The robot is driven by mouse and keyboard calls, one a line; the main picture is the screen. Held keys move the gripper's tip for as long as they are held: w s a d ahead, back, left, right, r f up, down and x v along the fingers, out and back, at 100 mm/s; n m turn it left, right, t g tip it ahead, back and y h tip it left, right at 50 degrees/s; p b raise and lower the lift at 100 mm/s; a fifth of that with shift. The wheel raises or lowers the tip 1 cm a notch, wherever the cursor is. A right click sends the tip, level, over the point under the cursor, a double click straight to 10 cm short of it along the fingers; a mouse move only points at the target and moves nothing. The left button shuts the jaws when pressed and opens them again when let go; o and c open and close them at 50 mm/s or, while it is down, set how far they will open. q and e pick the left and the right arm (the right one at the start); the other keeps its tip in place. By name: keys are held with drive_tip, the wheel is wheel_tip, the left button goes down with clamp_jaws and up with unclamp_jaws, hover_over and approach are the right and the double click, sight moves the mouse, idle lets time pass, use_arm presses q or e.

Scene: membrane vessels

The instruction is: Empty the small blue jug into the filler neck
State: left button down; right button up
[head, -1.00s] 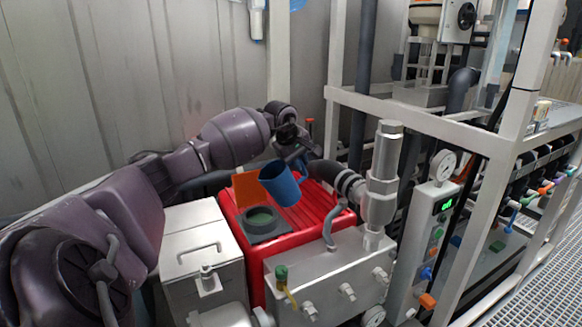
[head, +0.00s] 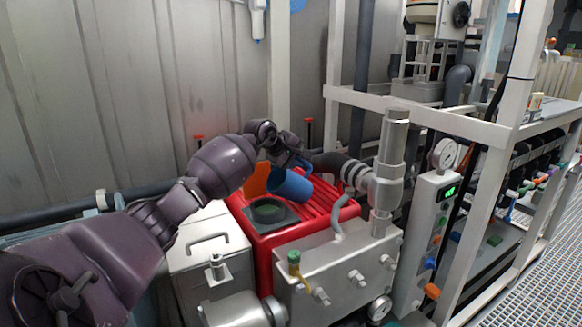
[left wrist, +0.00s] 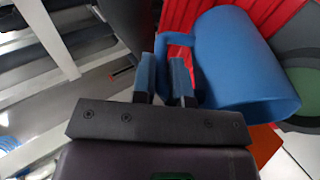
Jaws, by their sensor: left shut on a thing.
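The small blue jug (head: 290,185) is held above the red tank (head: 318,200), tilted with its mouth toward the lower left in the head view. In the left wrist view the jug (left wrist: 238,62) lies to the right of the fingers. My left gripper (left wrist: 168,80) is shut on the jug's handle. The filler neck (head: 267,211) is a dark square collar with a green round centre on the red tank, just left of and below the jug. Its collar and green centre (left wrist: 303,90) show at the right edge of the left wrist view. The jug's inside is hidden. My right gripper is not in view.
An orange flap (head: 257,180) stands behind the filler neck. A grey metal box (head: 207,245) is to the left, and a steel manifold with valves (head: 335,270) is in front. A vertical steel cylinder (head: 390,165) and a white frame (head: 450,120) stand to the right.

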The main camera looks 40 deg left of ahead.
use_arm(q)
drive_tip(key=shift+w+d, duration=0.1)
drive_tip(key=shift+w, duration=0.1)
drive_tip(key=shift+s, duration=0.2)
drive_tip(key=shift+r+t, duration=0.1)
drive_tip(key=shift+t, duration=0.2)
drive_tip(key=shift+s+a+f+t+b, duration=0.25)
drive_tip(key=shift+s+t+b, duration=0.15)
drive_tip(key=shift+s+t, duration=0.15)
drive_tip(key=shift+s+t+h, duration=0.1)
drive_tip(key=shift+t+h, duration=0.15)
drive_tip(key=shift+h, duration=0.05)
drive_tip(key=shift+r, duration=0.15)
drive_tip(key=shift+s, duration=0.1)
